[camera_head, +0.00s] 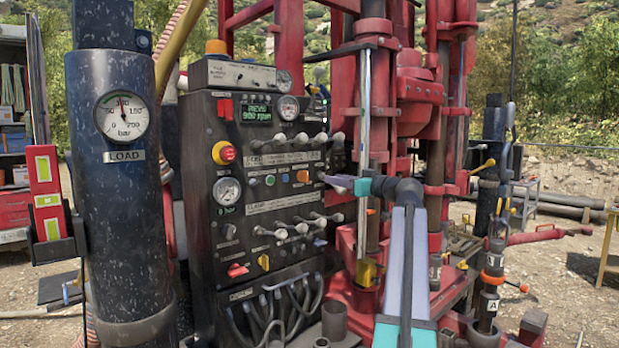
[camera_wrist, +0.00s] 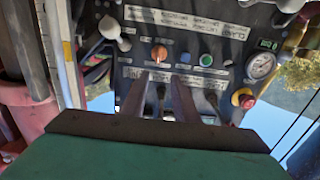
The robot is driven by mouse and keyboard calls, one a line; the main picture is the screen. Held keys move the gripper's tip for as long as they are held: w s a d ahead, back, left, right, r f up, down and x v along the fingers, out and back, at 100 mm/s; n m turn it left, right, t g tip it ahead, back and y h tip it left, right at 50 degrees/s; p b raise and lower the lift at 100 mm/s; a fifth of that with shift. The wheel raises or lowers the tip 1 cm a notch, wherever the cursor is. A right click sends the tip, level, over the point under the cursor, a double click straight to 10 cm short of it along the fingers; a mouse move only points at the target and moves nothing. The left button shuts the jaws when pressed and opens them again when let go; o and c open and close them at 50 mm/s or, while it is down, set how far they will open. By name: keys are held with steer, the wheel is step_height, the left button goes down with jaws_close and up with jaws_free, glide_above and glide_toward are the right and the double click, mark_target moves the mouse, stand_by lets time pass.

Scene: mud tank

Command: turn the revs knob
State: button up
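The dark control panel (camera_head: 240,205) stands left of centre, with a green display (camera_head: 257,112) that appears to read REVS and an rpm figure. An orange knob (camera_head: 303,176) sits at the right of its button row; it also shows in the wrist view (camera_wrist: 158,53). I cannot read which knob is labelled revs. My gripper (camera_head: 335,181) is right of the orange knob in the head view. In the wrist view its two grey fingers (camera_wrist: 160,82) are apart with nothing held between them, pointing toward the orange knob. A gap to the knob appears to remain.
Lever handles stick out above (camera_head: 308,138) and below (camera_head: 298,226) the button row. A red emergency button (camera_head: 224,152) and a pressure gauge (camera_head: 227,191) are at the panel's left. Red rig columns (camera_head: 374,120) stand behind my arm. A black cylinder with a load gauge (camera_head: 122,115) is at left.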

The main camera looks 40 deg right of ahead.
mark_target(308, 174)
steer(key=shift+w+d, duration=0.1)
steer(key=w+p, duration=0.1)
steer(key=w, duration=0.3)
steer(key=w+p, duration=0.1)
steer(key=w, duration=0.4)
steer(key=w+d+p, duration=0.1)
steer(key=w+p, duration=0.1)
steer(key=w, duration=0.2)
steer(key=shift+w, duration=0.15)
